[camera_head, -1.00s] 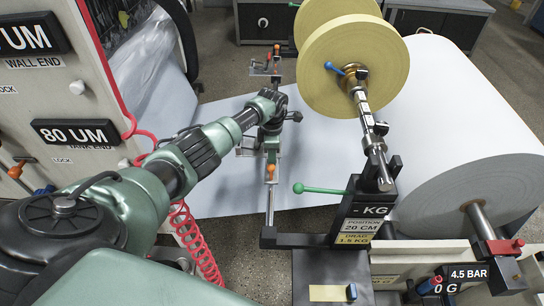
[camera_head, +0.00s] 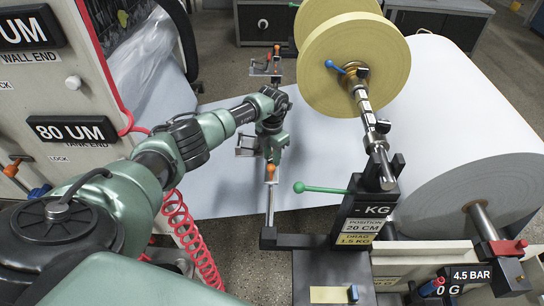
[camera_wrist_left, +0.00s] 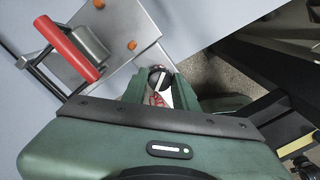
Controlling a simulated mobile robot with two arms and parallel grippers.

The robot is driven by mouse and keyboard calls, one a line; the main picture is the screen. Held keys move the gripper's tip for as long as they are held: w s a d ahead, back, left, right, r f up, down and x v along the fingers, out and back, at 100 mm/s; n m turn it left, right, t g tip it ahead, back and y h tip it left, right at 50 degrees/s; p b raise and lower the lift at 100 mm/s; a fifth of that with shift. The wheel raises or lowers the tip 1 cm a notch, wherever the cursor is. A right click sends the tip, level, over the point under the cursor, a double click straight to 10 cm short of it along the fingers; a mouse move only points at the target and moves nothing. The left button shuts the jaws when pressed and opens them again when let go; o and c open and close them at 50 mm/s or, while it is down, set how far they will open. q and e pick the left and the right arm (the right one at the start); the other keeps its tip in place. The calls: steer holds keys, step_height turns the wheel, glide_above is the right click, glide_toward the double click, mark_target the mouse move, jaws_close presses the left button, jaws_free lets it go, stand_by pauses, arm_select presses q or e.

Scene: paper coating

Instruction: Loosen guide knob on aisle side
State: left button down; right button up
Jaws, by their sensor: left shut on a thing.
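My left gripper (camera_head: 271,160) points down over the guide bar in the head view. In the left wrist view its two green fingers (camera_wrist_left: 157,82) are shut on a round dark knob (camera_wrist_left: 158,75) with a pale stripe. The gripper and wrist hide this knob in the head view. An orange-topped post (camera_head: 270,172) stands just in front of the gripper. A metal plate (camera_wrist_left: 135,22) with orange studs lies beside the fingers in the wrist view. My right gripper is not in view.
A red coiled hose (camera_head: 182,235) hangs below my left arm.

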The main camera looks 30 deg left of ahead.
arm_select(q)
steer(key=n, duration=0.4)
steer(key=shift+a+r+n+p, duration=0.1)
steer(key=shift+n+p, duration=0.2)
steer(key=shift+p, duration=0.05)
steer(key=shift+n+p, duration=0.55)
steer(key=shift+n, duration=1.65)
steer(key=c, duration=1.4)
jaws_free()
steer(key=shift+o, duration=0.2)
step_height(320, 180, up, 8)
steer(key=shift+f+p, duration=0.15)
steer(key=shift+p, duration=0.15)
steer(key=shift+f, duration=0.1)
